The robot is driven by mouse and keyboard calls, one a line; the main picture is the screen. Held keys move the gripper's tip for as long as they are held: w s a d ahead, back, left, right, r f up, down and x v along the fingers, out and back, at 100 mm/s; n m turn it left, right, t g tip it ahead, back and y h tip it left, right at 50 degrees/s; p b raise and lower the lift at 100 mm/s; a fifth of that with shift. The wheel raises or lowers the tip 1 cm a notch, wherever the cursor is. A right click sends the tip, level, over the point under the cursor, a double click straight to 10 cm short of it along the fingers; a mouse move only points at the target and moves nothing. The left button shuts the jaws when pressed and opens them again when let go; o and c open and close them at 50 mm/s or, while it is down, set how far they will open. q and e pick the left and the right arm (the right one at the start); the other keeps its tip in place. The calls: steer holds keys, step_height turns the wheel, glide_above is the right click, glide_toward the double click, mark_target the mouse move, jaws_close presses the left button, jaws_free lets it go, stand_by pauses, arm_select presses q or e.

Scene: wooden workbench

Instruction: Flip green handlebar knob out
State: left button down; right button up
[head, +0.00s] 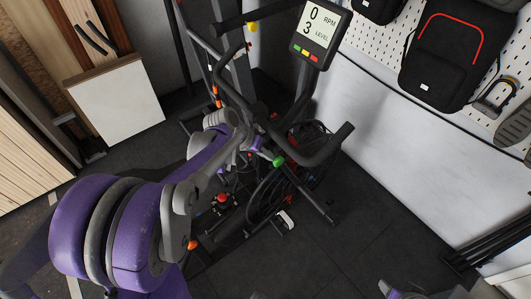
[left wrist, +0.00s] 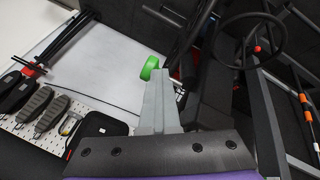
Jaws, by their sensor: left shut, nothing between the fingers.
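The exercise bike has black handlebars (head: 318,155) below its display. The small green knob (head: 279,161) shows low on the bike, just right of my left gripper (head: 264,151). In the left wrist view the green knob (left wrist: 150,67) is a short, rounded piece just beyond the grey fingertips (left wrist: 160,80), slightly to their left. My left gripper is shut and empty. I cannot tell whether its tips touch the knob. My left arm hides part of the bike. At the bottom edge a bit of my right arm shows, but its gripper does not.
The bike's display (head: 319,33) stands above the handlebars. A white pegboard wall (head: 375,110) with a black backpack (head: 453,55) is at right. Boards and a white panel (head: 115,100) lean at left. The dark floor (head: 350,235) is clear right of the bike.

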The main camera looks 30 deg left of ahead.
arm_select(q)
steer(key=p+v, duration=0.1)
steer(key=v, duration=1)
stand_by(0.3)
steer(key=s+d+f+m+y+p, duration=0.1)
steer(key=s+d+f+y, duration=0.3)
steer(key=s+d, duration=0.9)
steer(key=shift+s+f+p, duration=0.2)
steer(key=shift+s+p, duration=0.1)
steer(key=shift+p, duration=0.15)
